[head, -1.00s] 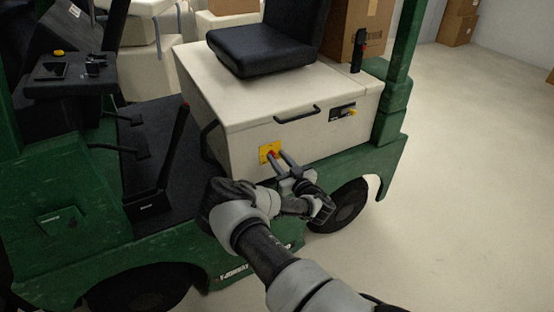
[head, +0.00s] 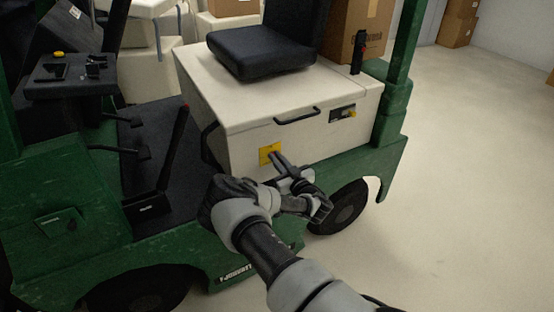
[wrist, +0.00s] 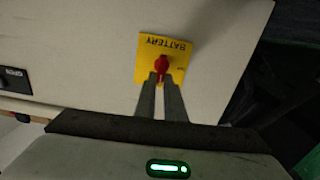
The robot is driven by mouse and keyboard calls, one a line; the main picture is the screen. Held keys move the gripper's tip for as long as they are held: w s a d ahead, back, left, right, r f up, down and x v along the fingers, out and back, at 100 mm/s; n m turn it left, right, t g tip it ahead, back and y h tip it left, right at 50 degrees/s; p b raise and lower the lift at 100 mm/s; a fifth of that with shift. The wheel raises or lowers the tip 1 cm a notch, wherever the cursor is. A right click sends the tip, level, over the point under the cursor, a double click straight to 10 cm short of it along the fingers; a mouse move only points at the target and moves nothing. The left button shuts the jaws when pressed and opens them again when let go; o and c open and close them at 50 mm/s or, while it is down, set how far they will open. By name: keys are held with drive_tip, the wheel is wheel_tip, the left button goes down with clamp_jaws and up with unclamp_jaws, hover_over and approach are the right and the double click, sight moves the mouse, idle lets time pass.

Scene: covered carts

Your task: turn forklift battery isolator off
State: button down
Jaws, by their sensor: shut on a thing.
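The battery isolator is a red knob (wrist: 162,66) on a yellow plate marked BATTERY (wrist: 147,48). The plate shows upside down in the wrist view, with the knob lying along the picture's vertical. In the head view the yellow plate (head: 265,153) is on the side of the cream battery cover (head: 240,140), and my fingers mostly hide the knob. My gripper (head: 277,157) reaches it from the front right. In the wrist view my gripper's fingertips (wrist: 162,79) are closed on the lower part of the knob.
The green forklift body (head: 170,250) and wheel (head: 343,208) lie close under my arm. The floor (head: 460,180) on the right is clear.

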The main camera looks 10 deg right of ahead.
drive_tip(key=n+b, duration=0.2)
drive_tip(key=n, duration=0.2)
drive_tip(key=a+f+n+b, duration=0.1)
drive_tip(key=n+b, duration=0.2)
drive_tip(key=n, duration=0.2)
drive_tip(key=n+b, duration=0.2)
drive_tip(key=n, duration=0.3)
drive_tip(key=shift+s+a+f+b, duration=0.25)
drive_tip(key=shift+s+f+b, duration=0.05)
drive_tip(key=shift+f+b, duration=0.05)
drive_tip(key=shift+f+n+b, duration=0.15)
drive_tip(key=shift+n+b, duration=0.75)
drive_tip(key=shift+n, duration=0.7)
drive_tip(key=c, duration=1.8)
unclamp_jaws()
drive_tip(key=shift+c, duration=0.2)
